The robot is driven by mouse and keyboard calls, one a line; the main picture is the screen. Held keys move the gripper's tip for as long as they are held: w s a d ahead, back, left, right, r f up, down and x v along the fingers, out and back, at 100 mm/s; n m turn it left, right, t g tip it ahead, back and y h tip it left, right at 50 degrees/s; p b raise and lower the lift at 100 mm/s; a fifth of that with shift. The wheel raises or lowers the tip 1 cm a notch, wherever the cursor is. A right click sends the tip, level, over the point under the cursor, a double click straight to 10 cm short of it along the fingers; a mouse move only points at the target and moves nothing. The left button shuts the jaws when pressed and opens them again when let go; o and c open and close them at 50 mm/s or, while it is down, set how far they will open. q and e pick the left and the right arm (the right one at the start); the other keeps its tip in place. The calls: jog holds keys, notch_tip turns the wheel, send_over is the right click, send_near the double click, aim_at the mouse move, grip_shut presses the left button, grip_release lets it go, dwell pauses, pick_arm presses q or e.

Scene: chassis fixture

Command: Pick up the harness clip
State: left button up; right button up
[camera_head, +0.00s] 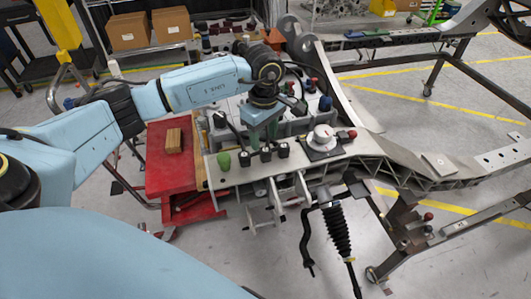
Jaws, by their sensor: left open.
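My left gripper (263,142) points down over the front of the grey chassis fixture (310,170), its fingers open. Just below and around the fingertips is a row of small dark pieces on the fixture, including a black piece (244,158) at the left and another (283,150) at the right. They are too small for me to tell which is the harness clip. Whether the fingers touch any piece is not clear. My right gripper is not in view.
A green knob (224,161) stands left of the row. A white round part (322,138) on a dark plate sits to the right. A red cart (165,180) with a brown block (173,141) stands left. A black bellows strut (336,232) hangs in front. Cardboard boxes (128,32) sit behind.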

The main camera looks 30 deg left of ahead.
aim_at(266, 150)
pick_arm(q)
jog(key=shift+d+f, duration=0.2)
jog(key=shift+f, duration=2.9)
jog(key=shift+c, duration=0.4)
grip_shut()
